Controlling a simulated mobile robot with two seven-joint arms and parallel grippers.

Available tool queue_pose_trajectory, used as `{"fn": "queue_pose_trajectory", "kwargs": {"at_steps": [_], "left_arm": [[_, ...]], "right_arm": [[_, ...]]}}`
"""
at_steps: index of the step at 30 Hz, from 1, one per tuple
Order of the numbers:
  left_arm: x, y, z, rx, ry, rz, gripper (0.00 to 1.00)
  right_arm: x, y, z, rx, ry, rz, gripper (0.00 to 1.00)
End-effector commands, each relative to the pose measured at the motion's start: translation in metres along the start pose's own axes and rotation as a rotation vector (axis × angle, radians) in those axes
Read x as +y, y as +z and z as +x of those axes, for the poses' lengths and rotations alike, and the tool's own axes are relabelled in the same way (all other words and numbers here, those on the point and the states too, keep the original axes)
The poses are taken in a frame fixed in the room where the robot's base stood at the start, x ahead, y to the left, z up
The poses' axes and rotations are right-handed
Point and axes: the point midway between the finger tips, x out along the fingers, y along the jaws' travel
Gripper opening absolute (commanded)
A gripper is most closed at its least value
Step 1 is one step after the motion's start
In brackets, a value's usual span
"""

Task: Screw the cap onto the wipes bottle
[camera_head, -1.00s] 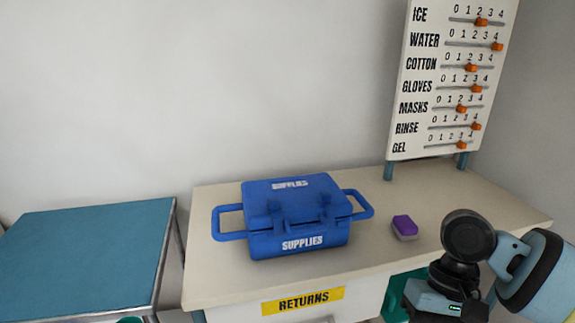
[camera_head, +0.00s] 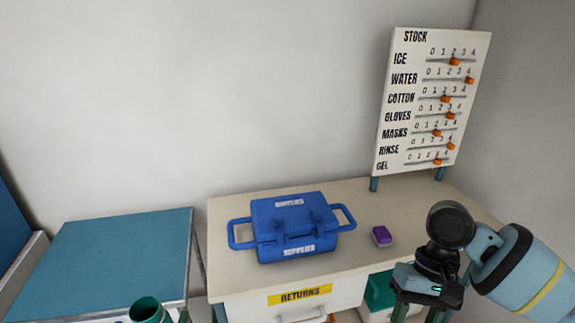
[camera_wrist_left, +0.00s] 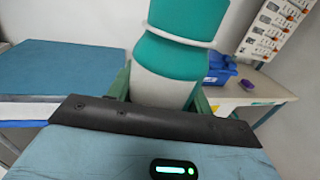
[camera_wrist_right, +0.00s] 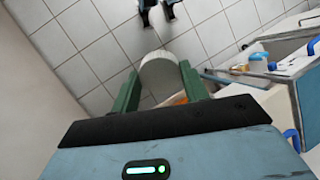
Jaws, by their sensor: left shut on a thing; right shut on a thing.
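The wipes bottle (camera_head: 146,317) shows at the bottom left of the head view as a teal cylinder with a dark open top. In the left wrist view the bottle (camera_wrist_left: 168,90) is teal and white and fills the space between the green fingers. My left gripper (camera_wrist_left: 163,95) is shut on it. In the right wrist view a pale round cap (camera_wrist_right: 160,72) sits between the fingers of my right gripper (camera_wrist_right: 158,88), which is shut on it. In the head view my right gripper (camera_head: 418,308) is at the lower right, well apart from the bottle; its fingertips are cut off.
A counter (camera_head: 225,283) carries a blue supplies case (camera_head: 290,230) and a purple sponge-like block (camera_head: 381,236). A stock board (camera_head: 430,105) stands at its back right. A blue-topped table (camera_head: 110,250) is at the left. The right wrist view shows tiled floor (camera_wrist_right: 90,40).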

Motion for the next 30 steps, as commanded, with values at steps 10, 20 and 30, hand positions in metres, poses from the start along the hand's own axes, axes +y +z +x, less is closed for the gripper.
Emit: {"fn": "queue_pose_trajectory", "kwargs": {"at_steps": [10,20,30], "left_arm": [[0.000,0.004,-0.002,0.005,0.000,0.002,0.09],[0.000,0.005,-0.002,0.004,-0.002,0.001,0.09],[-0.041,0.009,0.015,-0.002,-0.183,0.005,0.09]], "right_arm": [[-0.001,0.003,-0.003,-0.006,-0.001,0.002,0.24],[-0.001,0.003,-0.003,-0.005,-0.001,0.001,0.24],[-0.001,0.003,-0.003,-0.004,-0.001,0.001,0.24]]}}
